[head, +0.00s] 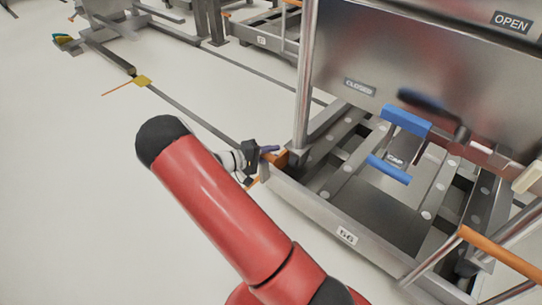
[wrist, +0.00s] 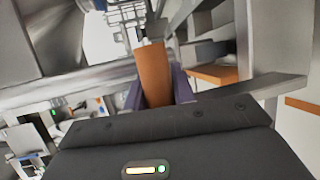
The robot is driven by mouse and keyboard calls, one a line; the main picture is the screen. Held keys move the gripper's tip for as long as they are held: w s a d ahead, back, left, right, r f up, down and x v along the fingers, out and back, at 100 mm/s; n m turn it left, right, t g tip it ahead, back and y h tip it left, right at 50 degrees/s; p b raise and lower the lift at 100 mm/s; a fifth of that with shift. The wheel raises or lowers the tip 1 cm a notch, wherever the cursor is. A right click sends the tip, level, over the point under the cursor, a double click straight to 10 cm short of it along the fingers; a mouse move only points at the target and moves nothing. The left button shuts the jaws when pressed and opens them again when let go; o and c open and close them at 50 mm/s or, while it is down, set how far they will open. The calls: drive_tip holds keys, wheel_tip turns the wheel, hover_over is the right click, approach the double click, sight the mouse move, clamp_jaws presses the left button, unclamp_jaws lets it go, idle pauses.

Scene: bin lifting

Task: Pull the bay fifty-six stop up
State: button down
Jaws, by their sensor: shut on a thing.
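The stop (head: 281,160) shows as a short orange piece at the left front corner of a steel bay frame, partly hidden by my gripper. The frame's front plate (head: 347,236) carries a number that looks like 56 or 66. My gripper (head: 265,160) is at that corner, reached by my red arm. In the wrist view, the orange stop (wrist: 153,70) stands between the purple fingers of my gripper (wrist: 158,92), which are shut on it. Its lower end is hidden behind the gripper body.
Steel panels marked CLOSED (head: 360,87) and OPEN (head: 511,22) rise behind. An orange bar (head: 500,253) crosses the bay's right side. Other steel frames (head: 262,40) stand behind. The floor at left (head: 60,180) is clear.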

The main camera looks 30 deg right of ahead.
drive_tip(key=shift+r, duration=0.35)
drive_tip(key=c, duration=1.2)
unclamp_jaws()
drive_tip(key=shift+o, duration=0.2)
drive_tip(key=shift+f, duration=0.1)
drive_tip(key=a+r, duration=0.1)
drive_tip(key=a, duration=0.6)
drive_tip(key=shift+w+a+r, duration=0.2)
drive_tip(key=shift+a+r, duration=0.05)
drive_tip(key=shift+a, duration=0.1)
